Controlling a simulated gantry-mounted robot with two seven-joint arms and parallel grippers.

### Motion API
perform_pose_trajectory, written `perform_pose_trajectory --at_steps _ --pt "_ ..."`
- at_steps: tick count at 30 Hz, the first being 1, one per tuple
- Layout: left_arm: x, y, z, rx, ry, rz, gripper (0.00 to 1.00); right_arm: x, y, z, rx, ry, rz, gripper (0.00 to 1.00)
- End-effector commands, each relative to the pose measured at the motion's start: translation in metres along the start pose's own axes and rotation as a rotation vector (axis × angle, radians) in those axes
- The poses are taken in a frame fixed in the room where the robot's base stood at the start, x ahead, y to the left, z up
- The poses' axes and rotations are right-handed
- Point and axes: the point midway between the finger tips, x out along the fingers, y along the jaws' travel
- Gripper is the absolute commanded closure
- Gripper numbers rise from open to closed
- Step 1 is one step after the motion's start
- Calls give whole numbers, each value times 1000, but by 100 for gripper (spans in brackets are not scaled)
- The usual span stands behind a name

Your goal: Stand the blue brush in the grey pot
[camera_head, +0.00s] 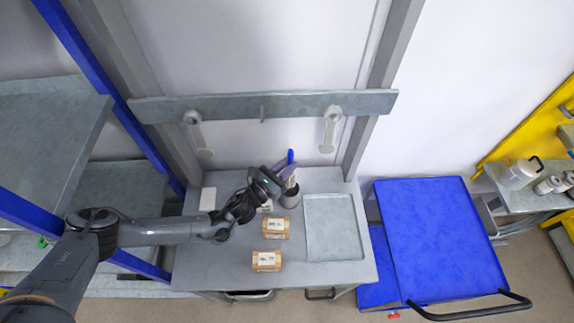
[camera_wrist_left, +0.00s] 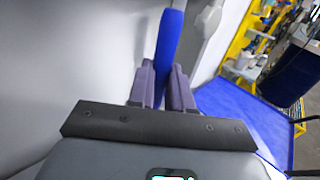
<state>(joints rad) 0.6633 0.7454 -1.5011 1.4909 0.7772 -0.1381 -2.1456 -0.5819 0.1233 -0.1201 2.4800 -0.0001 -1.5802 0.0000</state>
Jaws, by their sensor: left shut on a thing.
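The blue brush (camera_head: 291,156) is held by my left gripper (camera_head: 286,170), its blue handle pointing up between the fingers. In the left wrist view the blue handle (camera_wrist_left: 170,42) rises between the purple-grey fingers of my left gripper (camera_wrist_left: 164,84). The grey pot (camera_head: 290,201) stands on the grey table, just below the gripper in the head view. A pale part shows between the fingers and the pot's mouth; I cannot tell whether the brush's lower end is inside the pot. My right gripper is not in view.
Two boxes, one (camera_head: 276,229) behind the other (camera_head: 267,261), sit in front of the pot. A pale tray (camera_head: 309,246) lies to the right on the table (camera_head: 215,262). A white block (camera_head: 208,199) is at the left. A blue cart (camera_head: 435,235) stands beyond the table's right side.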

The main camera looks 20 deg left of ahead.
Motion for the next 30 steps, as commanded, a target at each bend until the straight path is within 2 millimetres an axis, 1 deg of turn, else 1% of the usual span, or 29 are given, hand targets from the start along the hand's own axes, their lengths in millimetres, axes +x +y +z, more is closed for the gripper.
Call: perform_pose_trajectory --at_steps 1,4,24,30 --pt "0 0 -8 1 -1 0 100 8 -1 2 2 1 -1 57" --pt "0 0 -16 0 -1 0 100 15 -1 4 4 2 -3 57" --pt "0 0 -68 -1 0 0 100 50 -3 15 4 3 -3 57" --pt "0 0 -80 -1 0 0 100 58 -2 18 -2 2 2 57"
